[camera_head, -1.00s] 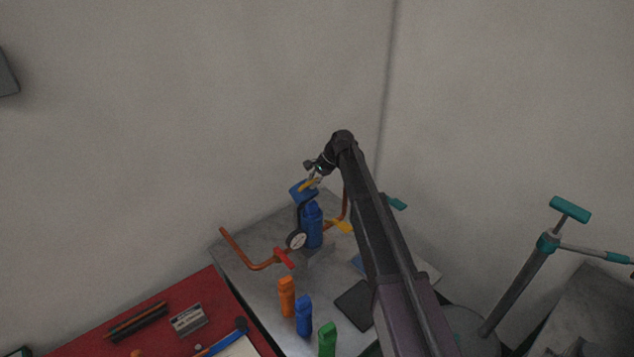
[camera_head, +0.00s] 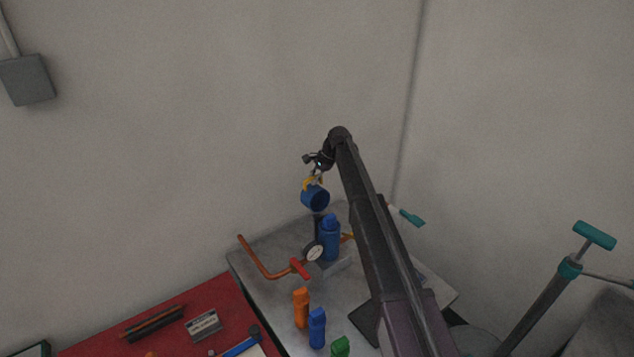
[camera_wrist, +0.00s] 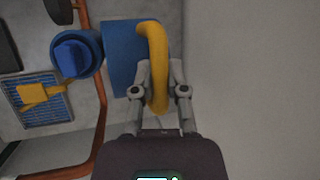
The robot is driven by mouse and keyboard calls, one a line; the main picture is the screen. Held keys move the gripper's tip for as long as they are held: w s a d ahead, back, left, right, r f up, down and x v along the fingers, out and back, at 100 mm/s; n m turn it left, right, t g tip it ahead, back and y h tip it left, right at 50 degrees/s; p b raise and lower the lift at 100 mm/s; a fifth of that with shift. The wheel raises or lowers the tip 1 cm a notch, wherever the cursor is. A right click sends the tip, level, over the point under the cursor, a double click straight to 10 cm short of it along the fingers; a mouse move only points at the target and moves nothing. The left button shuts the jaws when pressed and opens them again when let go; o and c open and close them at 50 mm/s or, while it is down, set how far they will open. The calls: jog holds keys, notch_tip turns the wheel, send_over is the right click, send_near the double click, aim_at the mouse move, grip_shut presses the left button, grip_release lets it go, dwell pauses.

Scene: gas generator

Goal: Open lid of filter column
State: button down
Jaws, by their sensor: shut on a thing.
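My gripper (camera_head: 315,177) is shut on the yellow handle (camera_wrist: 155,50) of the blue lid (camera_head: 314,202). In the head view the lid is tilted, with its round dark opening turned towards the camera. The lid also shows in the wrist view (camera_wrist: 119,57), left of the fingers (camera_wrist: 160,82). A blue cylinder with a knob on top (camera_head: 330,241) stands just below and to the right of the lid. A dark upright part shows under the lid beside the gauge (camera_head: 315,253). I cannot tell whether the lid still touches it.
Orange pipes (camera_head: 262,269) with a red handle (camera_head: 300,268) run across the grey table (camera_head: 278,300). Orange (camera_head: 301,308), blue (camera_head: 317,328) and green (camera_head: 340,347) pieces stand in front. A red table (camera_head: 170,345) is at the lower left. The wall is behind.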

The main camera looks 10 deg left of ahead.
jog(key=shift+w+a, duration=0.1)
jog(key=shift+a, duration=0.05)
jog(key=c, duration=0.6)
grip_release()
jog(key=shift+c, duration=0.2)
